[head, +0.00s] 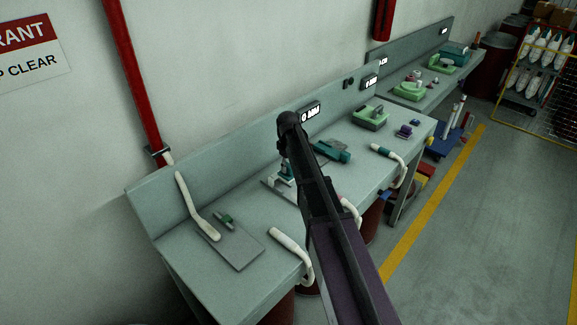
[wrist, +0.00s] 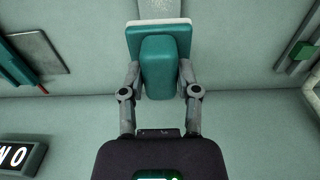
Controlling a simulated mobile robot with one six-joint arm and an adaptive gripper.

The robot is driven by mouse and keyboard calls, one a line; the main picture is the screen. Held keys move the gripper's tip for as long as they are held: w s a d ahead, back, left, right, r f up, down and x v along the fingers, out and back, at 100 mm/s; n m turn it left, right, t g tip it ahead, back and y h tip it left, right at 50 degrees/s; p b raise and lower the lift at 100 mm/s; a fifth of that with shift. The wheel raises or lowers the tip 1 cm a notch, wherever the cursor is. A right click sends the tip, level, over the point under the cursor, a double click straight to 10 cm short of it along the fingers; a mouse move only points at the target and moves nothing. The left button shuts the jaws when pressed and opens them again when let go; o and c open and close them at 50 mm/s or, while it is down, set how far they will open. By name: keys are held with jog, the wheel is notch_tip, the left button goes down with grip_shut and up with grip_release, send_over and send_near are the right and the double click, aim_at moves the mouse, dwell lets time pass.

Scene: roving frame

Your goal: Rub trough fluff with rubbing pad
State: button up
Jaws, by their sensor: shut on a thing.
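My gripper (wrist: 160,88) is shut on a teal block with a wider teal plate and a white underside, which looks like the rubbing pad (wrist: 158,45). In the head view the pad (head: 287,170) shows beside my dark arm, low over the bench. A pale grey strip (wrist: 160,8), perhaps the trough, runs out of the top of the wrist view beyond the pad. I cannot tell whether the pad touches it. In the head view my arm hides much of this spot. I can make out no fluff.
The grey bench (head: 200,265) runs along the wall with an upright back panel. A teal tool (head: 332,150) lies right of my gripper. A white-handled brush (head: 197,210) and a grey plate (head: 232,243) with a green piece lie left. White curved handles (head: 290,245) line the front edge.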

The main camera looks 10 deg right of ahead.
aim_at(288, 177)
jog(key=shift+f, duration=0.1)
jog(key=shift+f+b, duration=2.9)
jog(key=shift+b, duration=0.1)
jog(key=shift+f+b, duration=0.55)
jog(key=shift+s+d, duration=0.1)
jog(key=shift+s+d+r, duration=0.1)
jog(key=shift+s+d, duration=0.35)
jog(key=shift+s, duration=0.2)
jog(key=shift+s+d+r, duration=0.1)
jog(key=shift+s+d, duration=0.35)
jog(key=shift+s, duration=0.15)
jog(key=shift+s+f, duration=0.1)
jog(key=shift+s+d+f, duration=0.1)
jog(key=shift+s+d, duration=0.8)
jog(key=shift+s, duration=0.3)
jog(key=shift+s+d+f, duration=0.1)
jog(key=shift+s+d, duration=0.4)
jog(key=shift+s, duration=0.15)
jog(key=shift+s+d+f, duration=0.1)
jog(key=shift+s+d, duration=0.35)
jog(key=shift+s, duration=0.2)
